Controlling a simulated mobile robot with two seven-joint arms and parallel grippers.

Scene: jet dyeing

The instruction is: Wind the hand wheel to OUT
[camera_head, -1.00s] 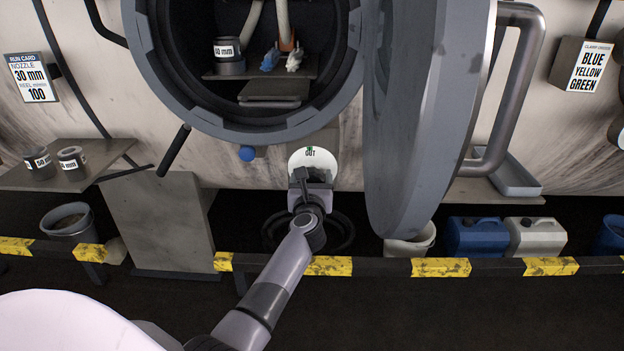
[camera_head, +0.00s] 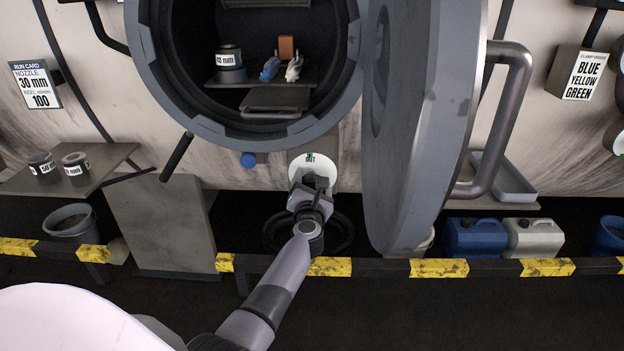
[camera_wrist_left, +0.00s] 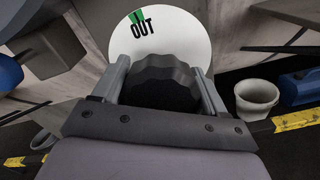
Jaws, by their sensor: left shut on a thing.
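A dark scalloped hand wheel (camera_wrist_left: 158,80) sits in front of a white round dial in the left wrist view (camera_wrist_left: 160,25). The dial also shows below the open vessel in the head view (camera_head: 316,175). Its word OUT stands beside a green mark near the rim. My left gripper (camera_head: 310,188) is shut on the hand wheel, one finger on each side in the left wrist view (camera_wrist_left: 158,88). In the head view the gripper mostly hides the wheel. The wrist is turned at a slant. My right gripper is not in view.
The open round door (camera_head: 425,130) stands close to the right of my left gripper. A large black ring (camera_head: 345,235) lies below, behind my arm. A yellow-black rail (camera_head: 440,267) crosses in front. The vessel (camera_head: 150,80) holds a shelf with small items.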

